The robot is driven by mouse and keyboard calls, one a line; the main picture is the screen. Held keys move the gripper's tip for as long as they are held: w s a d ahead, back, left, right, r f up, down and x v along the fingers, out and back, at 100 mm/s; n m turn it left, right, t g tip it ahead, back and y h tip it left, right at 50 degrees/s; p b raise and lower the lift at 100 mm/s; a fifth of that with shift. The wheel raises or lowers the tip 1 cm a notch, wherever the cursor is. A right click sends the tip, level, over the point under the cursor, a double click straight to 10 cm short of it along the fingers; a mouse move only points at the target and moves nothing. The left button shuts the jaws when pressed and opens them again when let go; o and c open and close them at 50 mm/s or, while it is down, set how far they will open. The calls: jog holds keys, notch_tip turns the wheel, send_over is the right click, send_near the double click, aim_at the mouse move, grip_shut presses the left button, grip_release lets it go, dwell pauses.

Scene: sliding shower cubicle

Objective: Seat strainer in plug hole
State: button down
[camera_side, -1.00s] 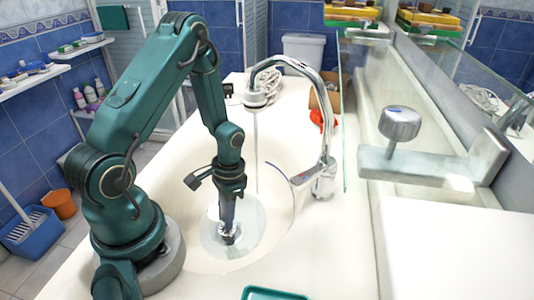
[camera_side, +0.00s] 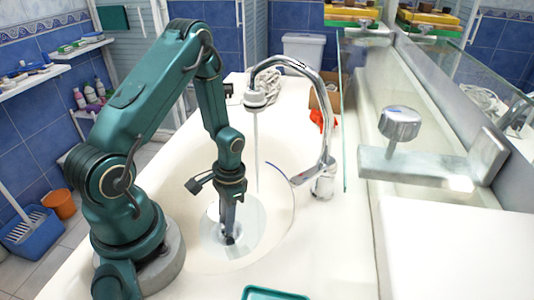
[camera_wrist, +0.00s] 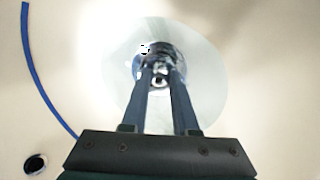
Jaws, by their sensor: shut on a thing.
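My gripper (camera_side: 229,239) points down into the white basin (camera_side: 280,215), within the pale round pool of water (camera_side: 258,232) at its bottom. In the wrist view, my gripper's two dark fingers (camera_wrist: 160,75) are closed on the shiny metal strainer (camera_wrist: 158,52), which shows at their tips. The strainer is small and dark between the fingertips in the side view. The plug hole cannot be made out beneath the strainer and fingers, so I cannot tell whether the strainer is in it or above it.
A curved chrome tap (camera_side: 325,130) stands right of my arm, with a thin stream (camera_side: 256,150) falling into the basin. A dark round opening with a bright rim (camera_wrist: 36,163) and a blue strip (camera_wrist: 40,85) show in the wrist view. A teal tray (camera_side: 272,294) lies in front.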

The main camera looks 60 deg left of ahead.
jog(key=c, duration=0.6)
grip_release()
jog(key=c, duration=0.4)
jog(key=shift+o, duration=0.2)
notch_tip(320, 180, up, 10)
dwell(0.5)
